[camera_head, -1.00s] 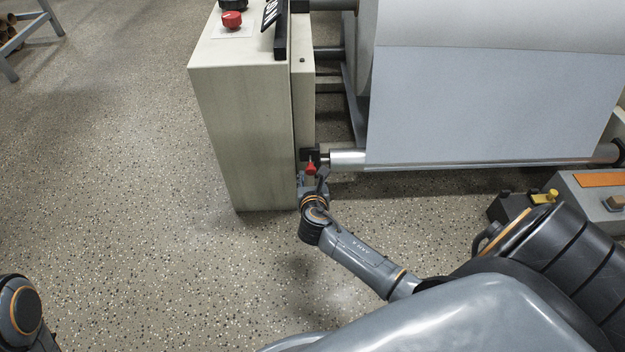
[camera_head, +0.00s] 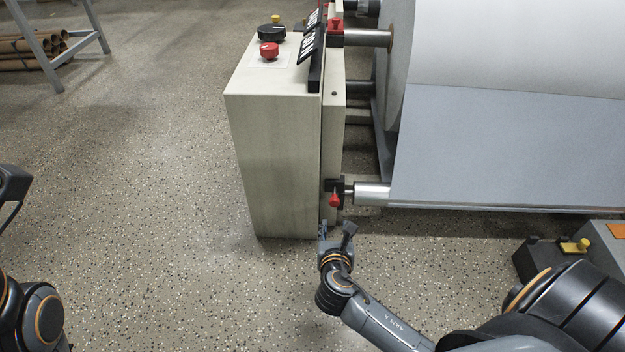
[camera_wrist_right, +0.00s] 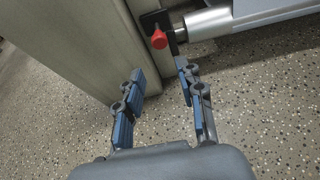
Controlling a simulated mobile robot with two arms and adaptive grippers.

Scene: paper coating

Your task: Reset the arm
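My right gripper (camera_head: 337,238) is in the lower middle of the head view, just below the red clamp knob (camera_head: 335,200) and by the cabinet's lower right corner. In the right wrist view the gripper (camera_wrist_right: 161,78) has its two blue-padded fingers apart with nothing between them. The red knob (camera_wrist_right: 159,40) lies beyond the fingertips and does not touch them. Parts of my left arm show at the left edge of the head view. A grey and black piece there is cut off, so the left gripper's opening cannot be made out.
A beige cabinet (camera_head: 275,160) with a red button (camera_head: 268,50) stands left of the big paper roll (camera_head: 500,140). A silver roller shaft (camera_head: 372,192) runs below the paper. A grey unit with a yellow lever (camera_head: 582,245) is at right.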

